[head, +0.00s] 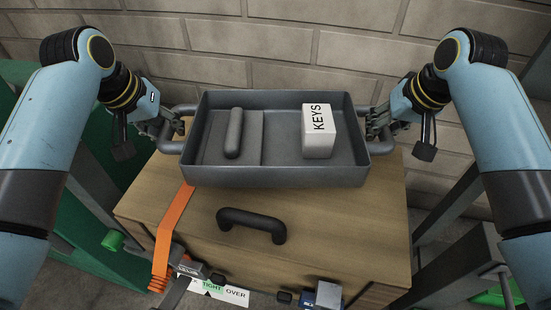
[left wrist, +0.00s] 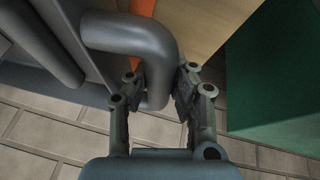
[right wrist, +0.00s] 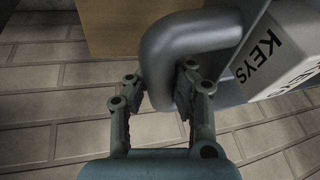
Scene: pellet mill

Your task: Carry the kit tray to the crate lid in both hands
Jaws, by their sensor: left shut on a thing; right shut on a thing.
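The kit tray (head: 275,176) is a dark grey open box with a loop handle at each end. It holds a grey rounded bar (head: 234,133) on the left and a white box marked KEYS (head: 318,145) on the right. It sits on or just above the wooden crate lid (head: 190,220); I cannot tell if they touch. My left gripper (head: 172,130) is shut on the tray's left handle, seen close in the left wrist view (left wrist: 130,40). My right gripper (head: 377,125) is shut on the right handle, also in the right wrist view (right wrist: 190,45).
A black handle (head: 251,224) stands on the wood in front of the tray. An orange strap (head: 170,235) runs down the left side. A brick wall (head: 250,45) is close behind.

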